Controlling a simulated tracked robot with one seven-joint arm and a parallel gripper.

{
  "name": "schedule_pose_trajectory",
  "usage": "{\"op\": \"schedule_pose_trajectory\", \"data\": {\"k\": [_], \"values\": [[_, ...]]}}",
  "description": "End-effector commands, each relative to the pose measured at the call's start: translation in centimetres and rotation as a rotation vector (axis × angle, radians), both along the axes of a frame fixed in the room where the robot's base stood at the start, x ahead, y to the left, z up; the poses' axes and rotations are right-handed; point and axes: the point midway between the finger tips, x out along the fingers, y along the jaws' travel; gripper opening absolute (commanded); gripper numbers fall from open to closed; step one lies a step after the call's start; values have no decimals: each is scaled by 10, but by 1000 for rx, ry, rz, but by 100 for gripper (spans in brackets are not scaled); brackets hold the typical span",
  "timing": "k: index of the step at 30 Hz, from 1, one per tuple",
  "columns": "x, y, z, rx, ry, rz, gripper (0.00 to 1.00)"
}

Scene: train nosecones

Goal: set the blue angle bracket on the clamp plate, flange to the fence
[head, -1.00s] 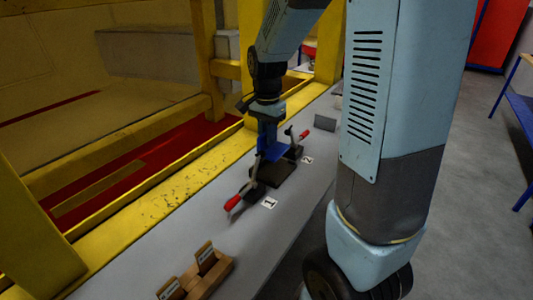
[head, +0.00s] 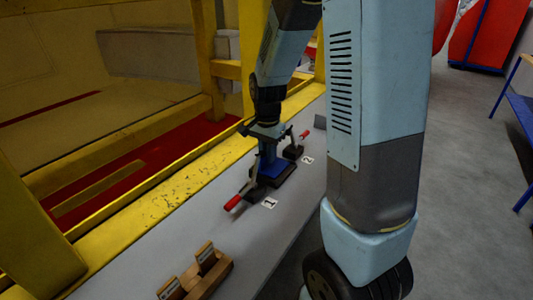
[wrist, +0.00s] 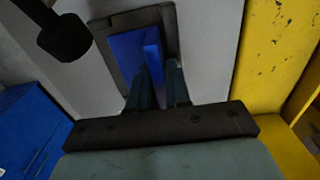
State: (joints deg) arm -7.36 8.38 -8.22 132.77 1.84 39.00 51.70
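The blue angle bracket (head: 267,158) is over the dark clamp plate (head: 284,180), its lower part at or just above the plate. In the wrist view the bracket (wrist: 127,54) lies inside the plate's dark outline (wrist: 106,45), with its upright flange between my fingers. My gripper (wrist: 160,75) has its two fingers close together on either side of that flange; it also shows above the plate in the head view (head: 266,143). I cannot tell whether the flange touches the fence.
A red-handled clamp (head: 233,202) stands at the near side by label 1 (head: 269,203), another (head: 304,135) at the far side by label 2 (head: 307,160). A black clamp tip (wrist: 65,37) is near my gripper. Wooden blocks (head: 205,275) sit in front; a yellow rail (head: 150,205) runs alongside.

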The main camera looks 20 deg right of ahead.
Motion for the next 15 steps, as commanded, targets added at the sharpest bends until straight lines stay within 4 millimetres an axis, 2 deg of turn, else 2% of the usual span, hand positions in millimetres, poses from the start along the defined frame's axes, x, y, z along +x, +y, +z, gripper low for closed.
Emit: {"op": "schedule_pose_trajectory", "data": {"k": [1, 7, 15], "values": [[0, 0, 0, 0, 0, 0, 23], [0, 0, 0, 0, 0, -1, 42], [0, 0, 1, 0, 0, -1, 43]]}}
